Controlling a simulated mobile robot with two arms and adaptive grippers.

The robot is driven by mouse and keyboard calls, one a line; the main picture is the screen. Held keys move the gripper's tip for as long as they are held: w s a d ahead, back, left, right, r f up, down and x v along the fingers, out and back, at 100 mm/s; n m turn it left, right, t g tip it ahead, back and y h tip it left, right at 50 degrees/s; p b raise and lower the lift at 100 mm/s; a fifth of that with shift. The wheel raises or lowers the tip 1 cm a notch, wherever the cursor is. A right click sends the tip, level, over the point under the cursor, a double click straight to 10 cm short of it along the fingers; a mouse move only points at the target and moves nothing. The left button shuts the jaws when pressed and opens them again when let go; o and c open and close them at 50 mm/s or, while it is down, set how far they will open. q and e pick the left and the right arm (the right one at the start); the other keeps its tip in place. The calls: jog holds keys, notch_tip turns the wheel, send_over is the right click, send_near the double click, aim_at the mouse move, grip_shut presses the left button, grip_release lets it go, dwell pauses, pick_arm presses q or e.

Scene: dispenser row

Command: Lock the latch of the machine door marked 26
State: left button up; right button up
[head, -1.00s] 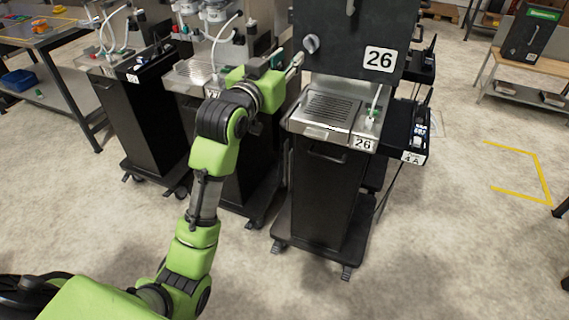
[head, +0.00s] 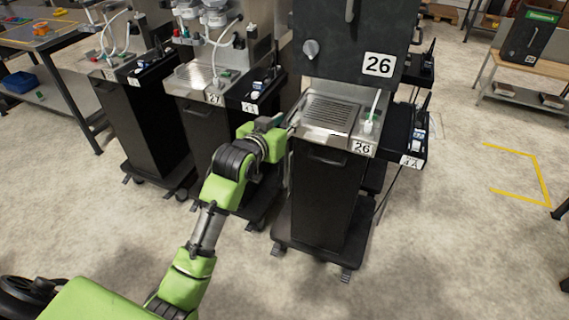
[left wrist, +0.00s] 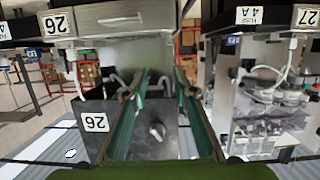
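The dark machine door (head: 345,35) marked 26 shows at the top of the head view and looks closed. Its latch, a small grey knob (head: 311,49), sits at the door's lower left; which way it is turned is hard to tell. My left gripper (head: 293,124) is below the latch, beside the left edge of the machine's drip tray (head: 328,113), touching nothing that I can make out. In the left wrist view, which is upside down, its two fingers (left wrist: 157,88) are apart and empty, with the latch (left wrist: 157,131) seen between them. My right gripper is not in view.
Machine 27 (head: 203,75) stands close on the left, with a black side shelf (head: 254,92) near my left arm. Another black side shelf (head: 405,135) is right of machine 26. The floor in front and to the right is clear.

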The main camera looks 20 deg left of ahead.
pick_arm(q)
notch_tip(320, 180, down, 14)
jog(key=s+g+p, duration=0.1)
jog(key=g, duration=0.1)
jog(key=shift+s+f+g, duration=0.2)
jog(key=shift+s+g, duration=0.1)
jog(key=shift+d, duration=0.1)
